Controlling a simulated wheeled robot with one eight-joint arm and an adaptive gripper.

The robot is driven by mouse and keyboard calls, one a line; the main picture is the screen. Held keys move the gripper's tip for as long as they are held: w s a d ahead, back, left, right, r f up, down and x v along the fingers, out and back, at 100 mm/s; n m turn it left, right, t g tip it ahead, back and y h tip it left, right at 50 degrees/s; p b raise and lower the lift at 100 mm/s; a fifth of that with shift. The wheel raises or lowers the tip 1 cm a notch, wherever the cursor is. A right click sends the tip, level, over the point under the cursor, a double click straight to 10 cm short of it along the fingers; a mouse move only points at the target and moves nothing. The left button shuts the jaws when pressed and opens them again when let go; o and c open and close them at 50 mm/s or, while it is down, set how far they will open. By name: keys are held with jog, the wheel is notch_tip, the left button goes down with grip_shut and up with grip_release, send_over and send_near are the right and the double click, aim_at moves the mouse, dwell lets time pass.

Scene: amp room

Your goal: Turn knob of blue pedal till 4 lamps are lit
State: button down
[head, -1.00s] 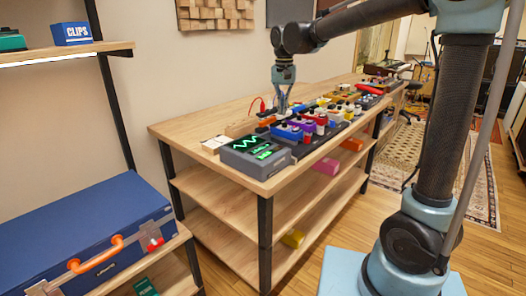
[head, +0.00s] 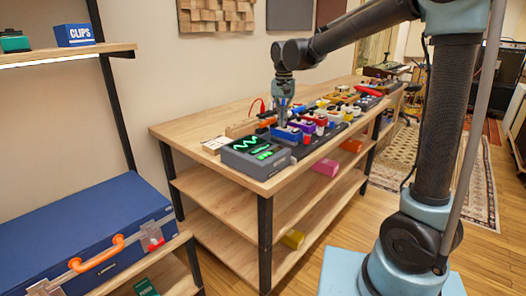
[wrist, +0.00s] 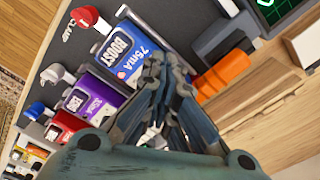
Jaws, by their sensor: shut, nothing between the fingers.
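The blue pedal (head: 286,133) sits in the row of pedals on the wooden bench, just behind the grey unit with the green display. In the wrist view the blue pedal (wrist: 128,52) shows a label reading BOOST and 75mA. My gripper (head: 281,119) is just above the blue pedal's far side, pointing down. In the wrist view my gripper (wrist: 170,75) is shut and empty, its fingers overlapping the pedal's edge. The knob is hidden or not distinguishable, so I cannot tell whether the fingers touch it. Lit lamps cannot be counted in either view.
The grey unit (head: 256,155) with green traces stands at the bench's near end. A purple pedal (wrist: 95,92) and a red pedal (wrist: 65,125) stand beside the blue one. An orange block (wrist: 222,75) lies on the other side. A blue case (head: 75,225) is at left.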

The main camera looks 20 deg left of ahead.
jog(key=shift+s+d+f, duration=0.1)
jog(key=shift+s+f, duration=0.05)
jog(key=shift+f, duration=0.1)
dwell(0.3)
